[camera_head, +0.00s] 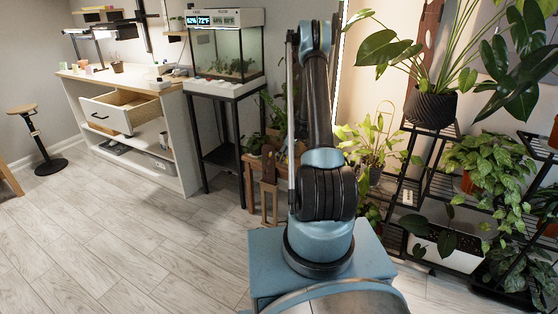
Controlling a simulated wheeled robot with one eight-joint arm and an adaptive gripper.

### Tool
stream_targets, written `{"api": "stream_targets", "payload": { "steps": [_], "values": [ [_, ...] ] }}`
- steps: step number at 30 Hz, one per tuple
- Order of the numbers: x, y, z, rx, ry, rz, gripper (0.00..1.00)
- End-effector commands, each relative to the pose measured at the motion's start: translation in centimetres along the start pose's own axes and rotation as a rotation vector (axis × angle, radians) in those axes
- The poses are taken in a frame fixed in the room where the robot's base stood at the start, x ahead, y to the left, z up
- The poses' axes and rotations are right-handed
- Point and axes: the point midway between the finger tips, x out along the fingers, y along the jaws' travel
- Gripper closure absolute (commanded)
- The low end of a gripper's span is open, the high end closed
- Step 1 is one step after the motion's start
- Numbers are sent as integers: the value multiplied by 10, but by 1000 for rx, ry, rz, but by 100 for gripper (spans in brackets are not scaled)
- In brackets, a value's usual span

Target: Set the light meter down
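I cannot make out the light meter anywhere in this view. My arm rises from my blue base in the middle of the picture, and its upper links reach toward the top edge. My gripper is not visible, so I cannot see whether it holds anything. Small items lie on the wooden top of the white workbench (178,88) at the left, too small to identify.
The workbench has an open drawer (122,108). A glass terrarium (228,48) stands on a black stand (227,130). A stool (36,138) is far left. Potted plants fill a black shelf (440,184) at right. The floor (120,230) at left is clear.

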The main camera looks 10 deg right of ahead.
Motion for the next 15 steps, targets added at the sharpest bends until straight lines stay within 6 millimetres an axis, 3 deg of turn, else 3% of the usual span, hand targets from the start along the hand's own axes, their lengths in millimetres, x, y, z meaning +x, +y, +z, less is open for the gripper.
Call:
{"api": "stream_targets", "payload": {
  "steps": [1,5,8,15],
  "values": [
    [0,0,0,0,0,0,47],
    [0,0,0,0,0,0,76],
    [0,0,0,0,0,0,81],
    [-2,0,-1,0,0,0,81]
  ]
}}
